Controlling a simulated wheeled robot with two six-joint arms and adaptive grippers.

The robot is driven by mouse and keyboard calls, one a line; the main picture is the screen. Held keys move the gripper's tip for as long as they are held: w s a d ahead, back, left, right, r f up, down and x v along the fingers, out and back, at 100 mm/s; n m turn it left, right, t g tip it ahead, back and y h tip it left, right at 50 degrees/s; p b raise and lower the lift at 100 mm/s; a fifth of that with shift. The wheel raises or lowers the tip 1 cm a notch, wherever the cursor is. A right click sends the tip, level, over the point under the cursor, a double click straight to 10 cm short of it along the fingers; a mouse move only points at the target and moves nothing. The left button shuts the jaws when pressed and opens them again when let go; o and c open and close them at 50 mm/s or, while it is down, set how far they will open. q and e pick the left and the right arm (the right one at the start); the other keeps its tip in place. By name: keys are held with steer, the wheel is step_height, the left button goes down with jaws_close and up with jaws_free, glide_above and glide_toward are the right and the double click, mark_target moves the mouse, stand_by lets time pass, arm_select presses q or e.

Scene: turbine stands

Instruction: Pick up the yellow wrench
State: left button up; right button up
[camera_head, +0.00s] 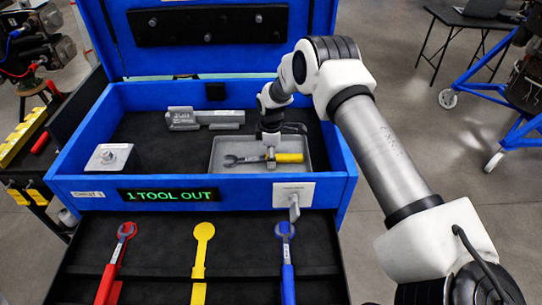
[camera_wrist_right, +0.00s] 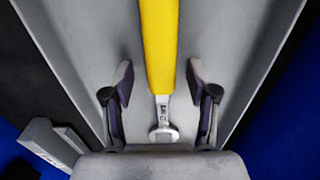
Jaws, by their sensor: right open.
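The yellow wrench (camera_head: 290,158) lies in a shallow grey tray (camera_head: 217,142) inside the blue toolbox, its yellow handle to the right and its metal end to the left. In the right wrist view its yellow handle (camera_wrist_right: 159,45) runs down from the top edge, with the metal end below. My right gripper (camera_head: 270,152) is over the wrench. In the right wrist view its open fingers (camera_wrist_right: 158,75) stand on either side of the wrench, with gaps on both sides. My left gripper is not in view.
The open drawer below holds a red wrench (camera_head: 115,258), a yellow wrench-shaped marking (camera_head: 203,235) and a blue wrench (camera_head: 287,262). A sign (camera_head: 169,195) reads "1 TOOL OUT". A grey block (camera_head: 108,158) and a grey metal piece (camera_head: 205,118) lie in the toolbox (camera_head: 70,150), whose walls surround the tray.

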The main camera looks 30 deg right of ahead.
steer(key=shift+s+d+r, duration=0.1)
steer(key=shift+s+d, duration=0.05)
steer(key=shift+s, duration=0.1)
jaws_close()
steer(key=shift+w, duration=0.1)
